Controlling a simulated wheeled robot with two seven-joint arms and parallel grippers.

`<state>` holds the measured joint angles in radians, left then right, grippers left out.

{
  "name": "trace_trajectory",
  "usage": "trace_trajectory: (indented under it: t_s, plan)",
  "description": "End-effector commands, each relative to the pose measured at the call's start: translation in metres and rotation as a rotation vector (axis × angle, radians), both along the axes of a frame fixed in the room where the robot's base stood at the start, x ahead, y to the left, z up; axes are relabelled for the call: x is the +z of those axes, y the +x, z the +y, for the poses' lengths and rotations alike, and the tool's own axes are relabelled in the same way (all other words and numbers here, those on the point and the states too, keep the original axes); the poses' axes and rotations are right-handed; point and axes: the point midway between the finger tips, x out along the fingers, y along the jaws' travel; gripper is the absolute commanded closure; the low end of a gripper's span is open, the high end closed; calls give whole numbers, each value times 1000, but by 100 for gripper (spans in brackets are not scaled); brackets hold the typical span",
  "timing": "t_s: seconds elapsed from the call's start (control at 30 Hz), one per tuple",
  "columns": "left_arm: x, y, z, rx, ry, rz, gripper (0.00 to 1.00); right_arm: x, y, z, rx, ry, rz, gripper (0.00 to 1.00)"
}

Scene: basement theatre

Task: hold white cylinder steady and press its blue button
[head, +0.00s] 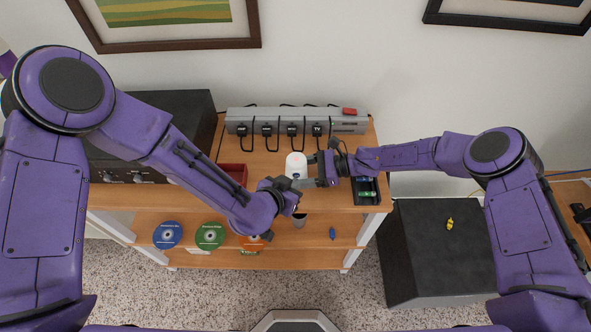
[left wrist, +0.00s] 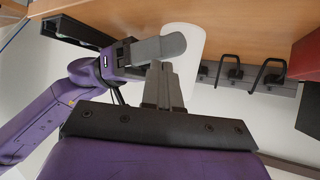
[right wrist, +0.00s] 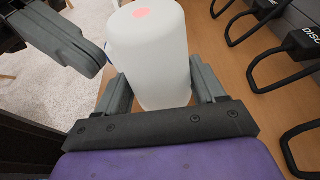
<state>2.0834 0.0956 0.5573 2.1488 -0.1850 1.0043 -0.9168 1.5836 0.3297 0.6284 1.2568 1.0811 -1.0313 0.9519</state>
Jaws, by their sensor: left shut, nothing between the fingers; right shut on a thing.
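In the right wrist view the cylinder (right wrist: 160,60) sits between the two fingers and has a pinkish-red spot on top. A small blue patch (right wrist: 108,52), which looks like the button, shows at its left side. My left gripper (left wrist: 163,85) is shut and empty, its fingertips close to the cylinder's front side. I cannot tell whether they touch the button. In the left wrist view a right finger partly covers the cylinder (left wrist: 186,42).
A grey power strip (head: 350,125) with several black plugs lies behind the cylinder. A red box (head: 235,171) stands to the left, and a dark tray (head: 367,198) with batteries to the right. Discs and a cup (head: 299,221) are on the lower shelf. A black box (head: 440,250) stands right.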

Motion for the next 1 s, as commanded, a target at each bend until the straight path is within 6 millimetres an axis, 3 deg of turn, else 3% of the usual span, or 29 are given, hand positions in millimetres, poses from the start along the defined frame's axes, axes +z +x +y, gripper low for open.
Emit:
trace_trajectory:
  t_s: [0.63,1.0]
  plan:
    - [0,5,0,1,-1,0,100,0,0,0,1,-1,1,67]
    - [0,-9,0,0,0,0,100,-1,0,0,1,-1,1,67]
